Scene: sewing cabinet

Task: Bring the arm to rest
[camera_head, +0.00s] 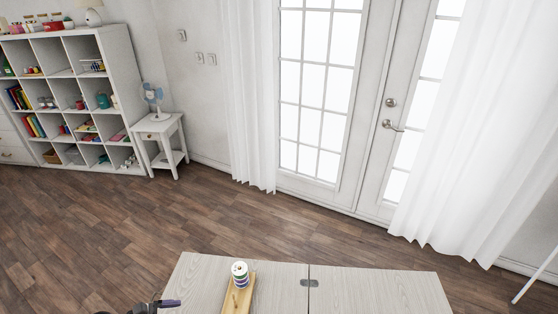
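The cabinet's pale wood-grain top (375,290) shows at the bottom of the head view, with a dark hinge at its seam. A light wooden stand (238,300) lies on it, left of the seam. A spool with white, green and purple bands (240,273) stands upright at the stand's far end. My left gripper (165,304) shows only in part, as a dark shape with a purple tip at the bottom edge, left of the stand. It appears apart from the stand and spool; its opening cannot be made out. My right gripper is out of view.
A white cubby shelf (120,90) with many small items stands at the far left. Glazed doors (320,90) and white curtains (470,140) are behind. The wooden floor between is clear.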

